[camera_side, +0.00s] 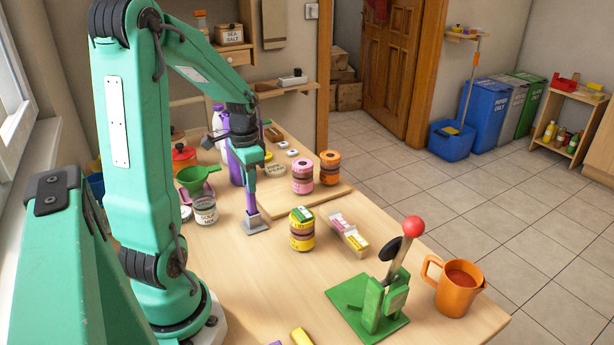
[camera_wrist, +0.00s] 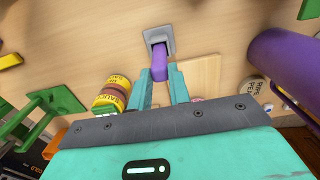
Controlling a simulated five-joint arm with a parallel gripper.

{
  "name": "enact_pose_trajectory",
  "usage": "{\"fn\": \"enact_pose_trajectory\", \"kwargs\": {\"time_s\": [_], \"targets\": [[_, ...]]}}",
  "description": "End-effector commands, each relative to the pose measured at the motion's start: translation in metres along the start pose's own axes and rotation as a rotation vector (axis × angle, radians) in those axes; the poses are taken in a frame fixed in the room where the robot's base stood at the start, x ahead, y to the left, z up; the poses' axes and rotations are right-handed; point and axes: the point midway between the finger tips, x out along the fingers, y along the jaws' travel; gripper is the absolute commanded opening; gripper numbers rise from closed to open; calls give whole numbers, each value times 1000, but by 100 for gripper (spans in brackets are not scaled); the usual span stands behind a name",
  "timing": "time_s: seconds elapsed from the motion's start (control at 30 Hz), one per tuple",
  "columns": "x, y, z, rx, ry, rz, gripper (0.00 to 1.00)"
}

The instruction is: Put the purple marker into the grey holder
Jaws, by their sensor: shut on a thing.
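The purple marker (camera_side: 251,200) stands upright, its lower end at the opening of the small grey holder (camera_side: 255,227) on the table. My gripper (camera_side: 249,178) is above the holder and shut on the marker's upper part. In the wrist view the marker (camera_wrist: 159,64) sits between the two fingertips (camera_wrist: 161,76), and its far end meets the grey holder (camera_wrist: 168,34). The lower end looks to be inside the opening; how deep it sits is hidden.
A wooden board (camera_side: 318,195) with pink and orange tins lies behind the holder. Yellow tins (camera_side: 302,240) stand to the right, with a green lever press (camera_side: 380,300) and an orange jug (camera_side: 459,290) farther right.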

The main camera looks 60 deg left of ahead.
Motion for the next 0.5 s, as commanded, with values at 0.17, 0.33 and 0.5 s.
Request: {"fn": "enact_pose_trajectory", "kwargs": {"time_s": [0.17,0.33,0.5], "targets": [[3,0,0,0,0,0,0],[6,0,0,0,0,0,0],[8,0,0,0,-1,1,0]]}}
